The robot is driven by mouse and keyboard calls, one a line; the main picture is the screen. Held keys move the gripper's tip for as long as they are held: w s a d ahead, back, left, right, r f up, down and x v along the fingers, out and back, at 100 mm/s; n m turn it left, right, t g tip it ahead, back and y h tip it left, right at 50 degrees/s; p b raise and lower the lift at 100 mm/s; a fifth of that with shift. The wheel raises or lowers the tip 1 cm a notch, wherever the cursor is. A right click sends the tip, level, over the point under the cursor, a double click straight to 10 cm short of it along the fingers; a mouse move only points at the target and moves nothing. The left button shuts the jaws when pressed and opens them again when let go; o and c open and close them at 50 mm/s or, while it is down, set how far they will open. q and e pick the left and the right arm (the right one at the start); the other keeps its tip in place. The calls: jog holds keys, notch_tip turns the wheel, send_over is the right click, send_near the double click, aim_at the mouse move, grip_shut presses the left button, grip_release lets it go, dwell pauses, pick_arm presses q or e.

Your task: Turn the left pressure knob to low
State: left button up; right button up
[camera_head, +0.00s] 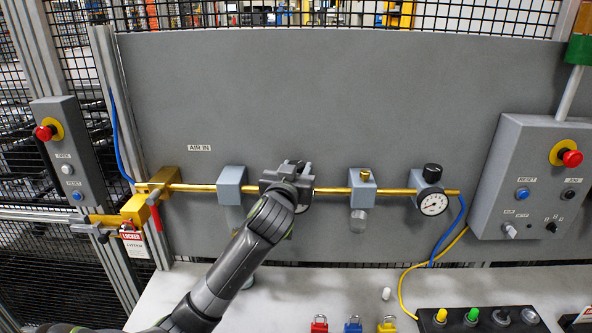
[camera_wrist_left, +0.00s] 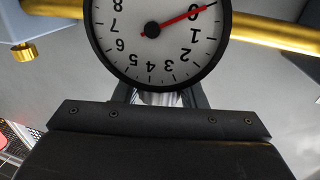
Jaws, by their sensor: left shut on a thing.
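My left gripper (camera_head: 288,172) reaches up to the brass pipe on the panel and covers the left regulator. It is shut on the left pressure knob, which is mostly hidden behind the gauge and the fingers. In the left wrist view the fingers (camera_wrist_left: 160,97) close around a pale part just beyond the gauge's rim. The left gauge (camera_wrist_left: 155,55) fills the top of that view, upside down, with its red needle close to 0. In the head view this gauge is almost wholly behind the gripper. My right gripper is not in view.
A second regulator with a black knob (camera_head: 432,172) and gauge (camera_head: 433,202) sits right on the pipe. Grey blocks (camera_head: 231,180) (camera_head: 362,183) flank my gripper. A locked yellow valve (camera_head: 134,210) is left. Padlocks (camera_head: 353,325) and a button box (camera_head: 478,319) stand below.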

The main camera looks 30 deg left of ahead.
pick_arm(q)
jog(key=shift+d+f+n+g+y, duration=0.1)
jog(key=shift+n+g+y, duration=0.5)
jog(key=shift+n+y, duration=0.4)
jog(key=n+g+y+b, duration=0.1)
jog(key=y, duration=0.1)
jog(key=shift+w+y, duration=0.1)
jog(key=shift+y, duration=0.2)
jog(key=n+g+y+b, duration=0.3)
jog(key=shift+n+g+y+b, duration=0.65)
jog(key=shift+n+g+y, duration=0.2)
jog(key=shift+g, duration=0.45)
jog(key=o, duration=1)
jog(key=shift+c, duration=0.2)
